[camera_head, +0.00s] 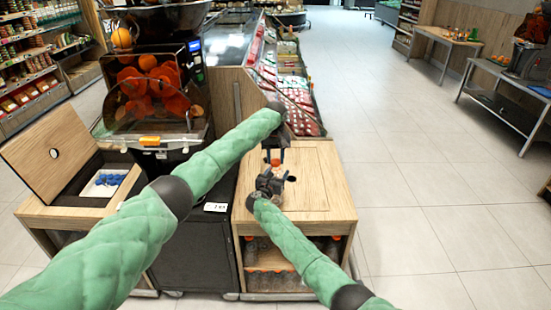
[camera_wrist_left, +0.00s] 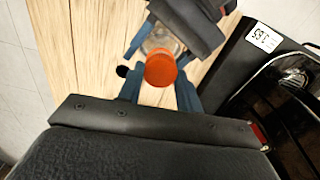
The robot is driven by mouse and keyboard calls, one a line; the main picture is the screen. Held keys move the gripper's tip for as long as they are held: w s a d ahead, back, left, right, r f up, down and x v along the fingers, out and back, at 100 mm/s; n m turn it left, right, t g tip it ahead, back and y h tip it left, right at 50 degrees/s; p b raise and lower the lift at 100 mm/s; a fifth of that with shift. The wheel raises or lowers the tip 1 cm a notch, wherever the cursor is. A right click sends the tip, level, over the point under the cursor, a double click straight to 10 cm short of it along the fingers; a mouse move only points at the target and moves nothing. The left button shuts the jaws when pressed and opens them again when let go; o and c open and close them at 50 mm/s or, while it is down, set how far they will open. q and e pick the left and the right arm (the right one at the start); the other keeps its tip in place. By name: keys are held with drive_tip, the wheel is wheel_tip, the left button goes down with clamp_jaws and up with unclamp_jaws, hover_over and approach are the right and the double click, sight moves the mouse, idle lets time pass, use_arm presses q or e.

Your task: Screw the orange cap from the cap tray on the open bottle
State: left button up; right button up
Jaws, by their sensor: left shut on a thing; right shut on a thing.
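The orange cap (camera_wrist_left: 160,69) is between the two blue fingers of my left gripper (camera_wrist_left: 158,88), which is shut on it. The clear bottle (camera_wrist_left: 160,40) is directly beyond the cap in the left wrist view, lined up with it. I cannot tell if the cap touches the bottle neck. My right gripper (camera_head: 270,181) is shut on the bottle from the side, above the wooden counter. In the head view my left gripper (camera_head: 274,158) points down just above my right gripper, and the cap shows small and orange between them. The bottle is mostly hidden there.
The wooden counter (camera_head: 318,185) is clear around the grippers, with bottles on the shelf (camera_head: 285,283) below. At left, a wooden box with a raised lid (camera_head: 50,150) holds a white tray (camera_head: 92,190) with several blue items. The orange juicer (camera_head: 150,95) stands behind.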

use_arm(q)
drive_tip(key=shift+f, duration=0.5)
